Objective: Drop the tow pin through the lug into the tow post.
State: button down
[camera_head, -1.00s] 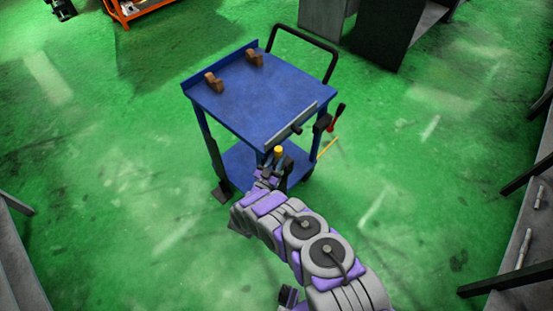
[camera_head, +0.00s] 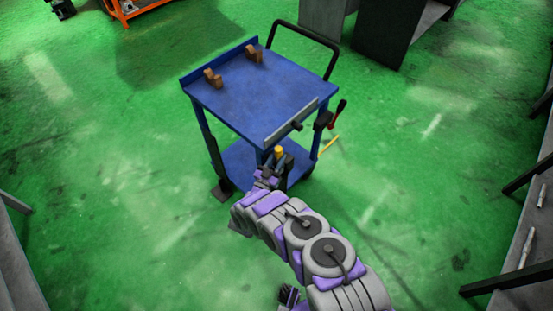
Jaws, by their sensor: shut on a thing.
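My gripper (camera_head: 275,165) is shut on the tow pin (camera_head: 278,151), whose yellow top shows above the fingers. The rest of the pin is hidden by the fingers. The gripper is at the front edge of a blue cart (camera_head: 245,95), below the level of its top. A small dark part (camera_head: 296,126) sticks out from the grey bar on the cart's front edge, just above and right of the pin; I cannot tell if it is the lug. I cannot make out the tow post, and whether the pin touches anything is unclear.
Two brown blocks (camera_head: 254,54) sit on the cart's far left part. A black push handle (camera_head: 305,45) rises at its back. A red-and-black tool (camera_head: 338,112) and a yellow rod (camera_head: 329,144) hang at its right. Grey benches (camera_head: 530,250) flank the right. Green floor is open around the cart.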

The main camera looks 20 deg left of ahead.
jog(key=shift+f+b, duration=1)
jog(key=shift+f, duration=0.05)
jog(key=c, duration=0.7)
grip_release()
jog(key=shift+s+f, duration=0.1)
jog(key=b+v, duration=0.3)
jog(key=v, duration=1.4)
jog(key=shift+f, duration=0.1)
jog(key=shift+s, duration=0.1)
